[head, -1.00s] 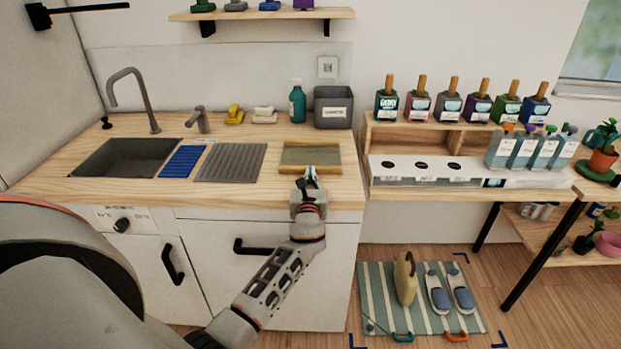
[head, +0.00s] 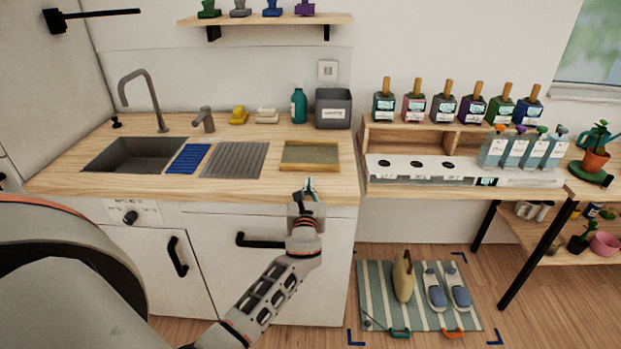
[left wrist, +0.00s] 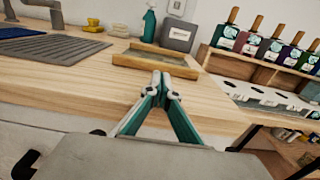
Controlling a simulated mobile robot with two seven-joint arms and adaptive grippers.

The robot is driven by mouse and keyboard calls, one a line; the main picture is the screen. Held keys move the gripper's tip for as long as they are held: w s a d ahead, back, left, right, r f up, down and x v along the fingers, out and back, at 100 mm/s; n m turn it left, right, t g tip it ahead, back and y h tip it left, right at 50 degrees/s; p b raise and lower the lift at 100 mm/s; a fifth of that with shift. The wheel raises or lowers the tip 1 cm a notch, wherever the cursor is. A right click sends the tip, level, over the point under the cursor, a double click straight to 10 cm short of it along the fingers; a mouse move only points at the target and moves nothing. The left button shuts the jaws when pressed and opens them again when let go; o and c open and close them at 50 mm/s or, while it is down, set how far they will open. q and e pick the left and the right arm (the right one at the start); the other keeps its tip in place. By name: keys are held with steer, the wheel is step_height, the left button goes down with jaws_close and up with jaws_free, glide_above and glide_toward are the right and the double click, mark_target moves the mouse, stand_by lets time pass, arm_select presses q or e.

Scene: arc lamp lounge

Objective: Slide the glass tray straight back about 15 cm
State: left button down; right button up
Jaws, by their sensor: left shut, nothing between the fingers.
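The glass tray (head: 310,154) has a light wooden rim and a grey-green glass base. It lies flat on the wooden counter, right of the ribbed drainer, and looks empty. It also shows in the left wrist view (left wrist: 156,59). My left gripper (head: 308,184) is at the counter's front edge, in front of the tray and apart from it. Its teal fingers meet at the tips in the left wrist view (left wrist: 160,76), with nothing between them. A strip of bare counter lies between the fingertips and the tray's front rim. My right gripper is not in view.
Behind the tray stand a grey bin (head: 333,108) and a teal bottle (head: 298,106), with bare counter between. The ribbed drainer (head: 235,160) lies to the left. The counter ends to the right, beside a shelf unit (head: 455,190) with bottles.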

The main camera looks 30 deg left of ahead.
arm_select(q)
steer(key=v, duration=0.6)
steer(key=shift+s, duration=0.2)
steer(key=c, duration=2.4)
jaws_free()
steer(key=shift+f, duration=0.1)
steer(key=shift+o, duration=0.6)
steer(key=s+d+f+n+h, duration=0.2)
steer(key=s+d+f+n, duration=0.1)
steer(key=f, duration=0.4)
steer(key=shift+s+n+g, duration=0.2)
steer(key=shift+n+g, duration=0.1)
steer(key=shift+g, duration=0.1)
steer(key=s+d+f+n+g+h, duration=0.1)
steer(key=s+d+f+n+h, duration=0.2)
steer(key=s+d+f+n, duration=0.2)
steer(key=s+d+f+n+g+h, duration=0.1)
steer(key=s+d+f+n+h, duration=0.2)
steer(key=s+n, duration=0.6)
steer(key=s+d+f+n+g+h, duration=0.1)
steer(key=s+d+f+n+h, duration=0.3)
steer(key=s+d+f+n, duration=0.3)
steer(key=s+d+n, duration=0.1)
steer(key=s+d, duration=0.1)
steer(key=shift+s+d+g, duration=0.25)
steer(key=shift+s+g, duration=0.1)
steer(key=shift+g, duration=0.05)
steer(key=shift+f, duration=0.1)
